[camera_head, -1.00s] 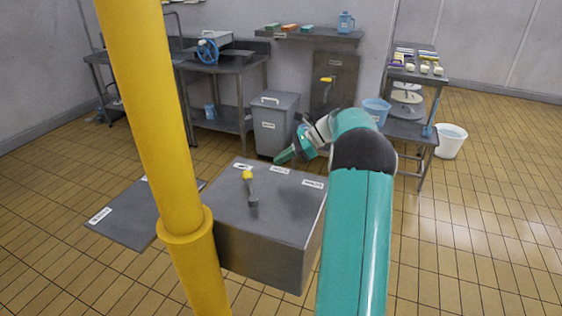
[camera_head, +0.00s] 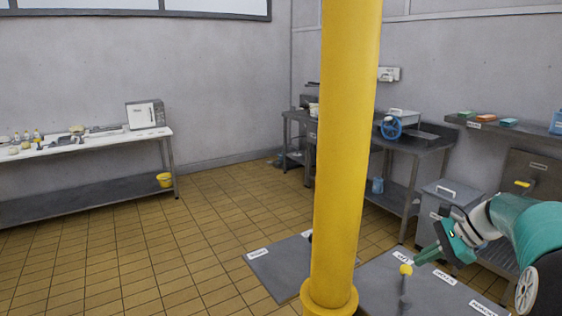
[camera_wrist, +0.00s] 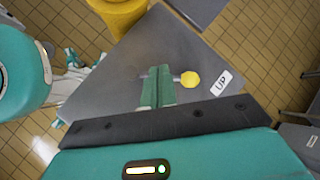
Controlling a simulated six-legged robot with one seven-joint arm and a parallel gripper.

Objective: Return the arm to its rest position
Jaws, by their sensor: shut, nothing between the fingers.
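My arm shows at the right edge of the head view, bent, with my gripper (camera_head: 428,256) pointing left over the grey box (camera_head: 375,287). The gripper's green fingers are together and empty. In the wrist view my gripper (camera_wrist: 157,84) is also shut, above the box top (camera_wrist: 115,82). A lever with a yellow knob (camera_head: 405,270) stands on the box just left of and below the fingertips in the head view. The knob (camera_wrist: 190,79) shows right of the fingers in the wrist view. I cannot tell whether the fingers touch the lever.
A yellow post (camera_head: 345,150) stands close in front and hides part of the floor plate (camera_head: 280,268). A grey bin (camera_head: 447,200) and a steel table (camera_head: 425,147) stand behind the box. A white bench (camera_head: 105,140) is at the left. The tiled floor between is clear.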

